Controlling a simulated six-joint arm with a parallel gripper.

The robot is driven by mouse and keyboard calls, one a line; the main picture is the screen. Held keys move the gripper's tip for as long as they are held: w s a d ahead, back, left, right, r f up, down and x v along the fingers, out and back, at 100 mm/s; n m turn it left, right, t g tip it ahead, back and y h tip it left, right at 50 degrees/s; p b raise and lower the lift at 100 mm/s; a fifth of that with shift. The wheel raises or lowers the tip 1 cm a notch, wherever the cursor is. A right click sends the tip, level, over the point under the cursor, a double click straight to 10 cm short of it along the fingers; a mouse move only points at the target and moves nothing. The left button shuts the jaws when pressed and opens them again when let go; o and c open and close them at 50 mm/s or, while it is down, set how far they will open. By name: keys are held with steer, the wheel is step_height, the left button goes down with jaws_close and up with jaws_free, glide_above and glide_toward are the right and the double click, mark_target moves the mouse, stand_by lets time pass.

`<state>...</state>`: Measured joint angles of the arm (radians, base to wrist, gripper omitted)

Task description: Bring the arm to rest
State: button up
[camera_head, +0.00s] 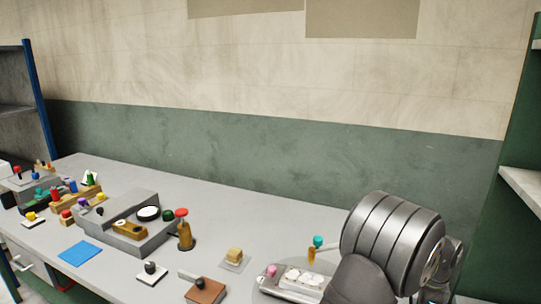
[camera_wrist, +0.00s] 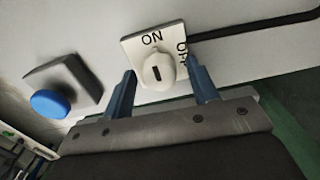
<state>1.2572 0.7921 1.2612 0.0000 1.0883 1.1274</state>
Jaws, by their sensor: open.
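My gripper (camera_wrist: 162,88) is open in the wrist view, its two blue-grey fingers apart with nothing held between them. A white rotary knob (camera_wrist: 158,72) on a white plate (camera_wrist: 133,46) marked ON and OFF shows between the fingertips. The dark mark on the knob points roughly toward ON. I cannot tell whether the fingers touch the knob or plate. In the head view my arm (camera_head: 392,238) fills the lower right, and my gripper cannot be made out there.
A blue button (camera_wrist: 50,103) on a dark base lies left of my gripper. A dark cable (camera_wrist: 250,24) runs from the plate. In the head view, a grey press block (camera_head: 120,225) and several small coloured parts stand on the bench (camera_head: 215,210). A blue mat (camera_head: 80,253) lies at left.

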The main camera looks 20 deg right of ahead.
steer(key=shift+m, duration=0.5)
steer(key=o, duration=1)
steer(key=s+a+r, duration=0.4)
steer(key=r, duration=0.4)
steer(key=s+a+r+n, duration=0.1)
steer(key=s+a+r, duration=0.2)
steer(key=r, duration=0.6)
steer(key=s+a+r, duration=0.4)
steer(key=r, duration=0.4)
steer(key=f, duration=0.8)
steer(key=shift+w+f, duration=0.2)
steer(key=shift+f, duration=0.15)
